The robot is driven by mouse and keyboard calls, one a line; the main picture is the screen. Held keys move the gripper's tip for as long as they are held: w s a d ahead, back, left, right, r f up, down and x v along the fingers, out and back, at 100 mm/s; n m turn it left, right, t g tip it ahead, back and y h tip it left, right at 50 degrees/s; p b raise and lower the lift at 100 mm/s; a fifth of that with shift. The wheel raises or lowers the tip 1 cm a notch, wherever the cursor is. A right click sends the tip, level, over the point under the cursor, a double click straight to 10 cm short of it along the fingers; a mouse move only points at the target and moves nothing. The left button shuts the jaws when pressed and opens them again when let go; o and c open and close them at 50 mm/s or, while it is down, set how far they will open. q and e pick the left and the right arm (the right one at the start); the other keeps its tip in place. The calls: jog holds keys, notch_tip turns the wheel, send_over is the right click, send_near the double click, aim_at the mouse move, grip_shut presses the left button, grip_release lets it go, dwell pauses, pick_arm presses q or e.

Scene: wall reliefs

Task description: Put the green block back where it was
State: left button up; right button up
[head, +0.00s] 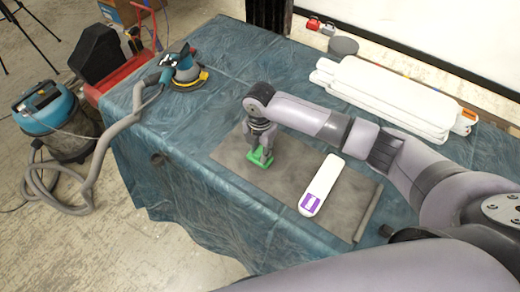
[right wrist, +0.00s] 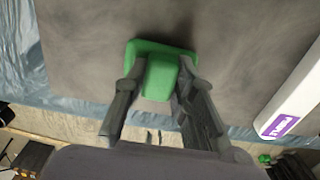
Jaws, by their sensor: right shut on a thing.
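The green block (head: 260,157) is at the left part of the grey mat (head: 232,157) on the table. It has a wide base and a narrower raised part. My right gripper (head: 263,150) points down over it and is shut on the raised part. In the right wrist view the green block (right wrist: 160,78) sits between the two fingers of my right gripper (right wrist: 155,90). Its base looks to be on or very close to the mat; I cannot tell which. My left gripper is not in view.
A white board with a purple label (head: 322,185) lies on the mat, right of the block. A stack of white boards (head: 385,95) lies at the back right. A sander (head: 183,70) with a hose stands at the table's far left. A blue vacuum (head: 50,115) stands on the floor.

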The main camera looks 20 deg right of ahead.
aim_at(260, 151)
jog(key=o, duration=1)
jog(key=shift+o, duration=0.2)
notch_tip(260, 151, up, 12)
jog(key=b, duration=0.1)
jog(key=shift+r, duration=0.15)
